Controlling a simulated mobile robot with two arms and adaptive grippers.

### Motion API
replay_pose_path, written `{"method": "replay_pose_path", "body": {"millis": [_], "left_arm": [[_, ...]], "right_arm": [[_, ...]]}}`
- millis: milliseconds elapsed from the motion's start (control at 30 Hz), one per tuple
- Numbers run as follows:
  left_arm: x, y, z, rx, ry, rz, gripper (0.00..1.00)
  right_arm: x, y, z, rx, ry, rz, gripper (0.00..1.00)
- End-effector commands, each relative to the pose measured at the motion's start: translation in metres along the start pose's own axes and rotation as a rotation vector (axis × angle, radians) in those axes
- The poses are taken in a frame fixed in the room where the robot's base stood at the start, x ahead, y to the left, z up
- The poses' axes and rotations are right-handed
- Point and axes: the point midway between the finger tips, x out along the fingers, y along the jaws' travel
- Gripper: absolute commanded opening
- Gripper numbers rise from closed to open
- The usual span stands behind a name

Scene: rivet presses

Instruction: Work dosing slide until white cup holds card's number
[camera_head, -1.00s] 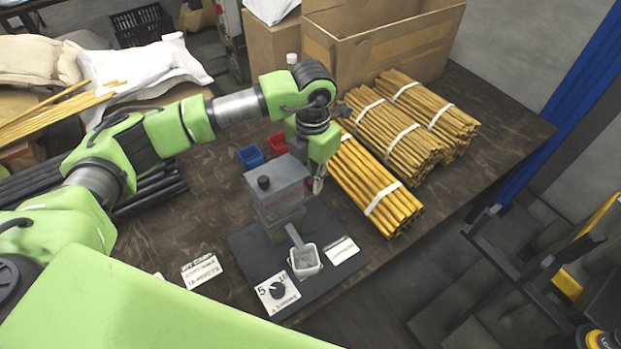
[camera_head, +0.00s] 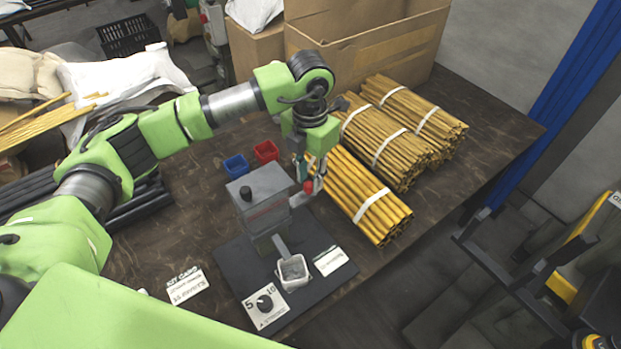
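The grey dosing box (camera_head: 262,203) with a black knob on top stands on a dark base plate (camera_head: 235,262). A short slide with a red knob (camera_head: 308,187) sticks out of its right side. My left gripper (camera_head: 309,178) is at this red knob, fingers pointing down; whether they are closed on it is too small to tell. The white cup (camera_head: 292,271) stands in front of the box, under a grey chute (camera_head: 281,245); its contents look grey and cannot be counted. A kit card (camera_head: 187,286) lies left of the plate, its writing unreadable. My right gripper is out of view.
A dial plate (camera_head: 265,304) marked 5 and 10 and a white label (camera_head: 331,260) are on the base plate. Blue (camera_head: 236,166) and red (camera_head: 265,152) bins stand behind the box. Bundled sticks (camera_head: 362,198) lie close right of my gripper.

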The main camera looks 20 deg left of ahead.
Motion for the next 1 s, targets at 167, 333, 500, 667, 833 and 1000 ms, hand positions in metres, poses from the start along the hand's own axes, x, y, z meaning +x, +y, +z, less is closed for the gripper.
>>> {"method": "replay_pose_path", "body": {"millis": [167,333,500,667,833,1000], "left_arm": [[-0.04,0.0,0.002,0.002,-0.007,0.002,0.23],[-0.075,-0.001,0.003,0.001,-0.006,0.002,0.23],[-0.096,-0.001,0.003,0.001,-0.004,0.002,0.23],[-0.104,-0.001,0.002,0.002,-0.002,0.001,0.23],[-0.104,-0.002,0.002,0.002,-0.002,0.001,0.23],[-0.104,-0.002,0.002,0.002,-0.002,0.001,0.23]], "right_arm": [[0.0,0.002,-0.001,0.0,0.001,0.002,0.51],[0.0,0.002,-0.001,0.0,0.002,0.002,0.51],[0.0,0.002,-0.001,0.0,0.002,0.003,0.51],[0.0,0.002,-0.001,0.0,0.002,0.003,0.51],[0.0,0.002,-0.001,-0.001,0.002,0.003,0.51],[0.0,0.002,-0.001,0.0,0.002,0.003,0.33]]}}
